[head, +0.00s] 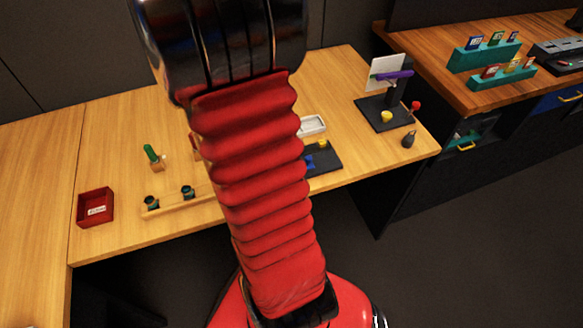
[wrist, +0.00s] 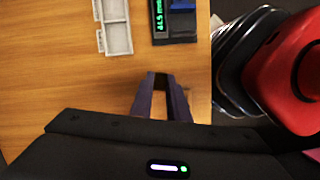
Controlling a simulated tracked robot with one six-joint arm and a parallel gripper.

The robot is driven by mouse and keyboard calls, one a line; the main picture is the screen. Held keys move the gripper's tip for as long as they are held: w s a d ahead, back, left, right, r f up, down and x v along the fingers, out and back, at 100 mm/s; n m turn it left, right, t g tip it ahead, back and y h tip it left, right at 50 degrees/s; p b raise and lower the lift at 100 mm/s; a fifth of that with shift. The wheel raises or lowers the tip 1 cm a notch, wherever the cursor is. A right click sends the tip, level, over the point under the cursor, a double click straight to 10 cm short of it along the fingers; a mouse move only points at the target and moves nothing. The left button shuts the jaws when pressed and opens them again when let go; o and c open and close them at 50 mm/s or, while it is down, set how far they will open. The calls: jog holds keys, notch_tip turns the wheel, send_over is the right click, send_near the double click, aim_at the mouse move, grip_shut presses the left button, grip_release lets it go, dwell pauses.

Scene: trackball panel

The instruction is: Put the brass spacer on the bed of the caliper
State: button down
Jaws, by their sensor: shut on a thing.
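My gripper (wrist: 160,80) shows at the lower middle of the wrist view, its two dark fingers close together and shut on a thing. I take this thing to be the brass spacer; it is mostly hidden, and a dark patch shows between the fingertips. The caliper (wrist: 175,36), a dark block with a green lit readout and a blue part, is at the top of the wrist view, ahead of the fingertips and apart from them. In the head view the caliper (head: 328,161) lies right of my red arm, which hides my gripper.
A pale compartment tray (wrist: 118,38) stands left of the caliper. A wooden rack (head: 178,207) with dark cups and a red box (head: 96,207) are at the left. A black stand (head: 377,118) is at the right. The table's edge is near the caliper.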

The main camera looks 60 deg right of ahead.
jog(key=s+d+n, duration=0.2)
jog(key=s+d, duration=0.1)
jog(key=s, duration=1)
jog(key=shift+d+n+t+h, duration=0.3)
jog(key=shift+f, duration=3.05)
jog(key=shift+f, duration=1.85)
jog(key=shift+f, duration=0.1)
jog(key=c, duration=1.7)
grip_release()
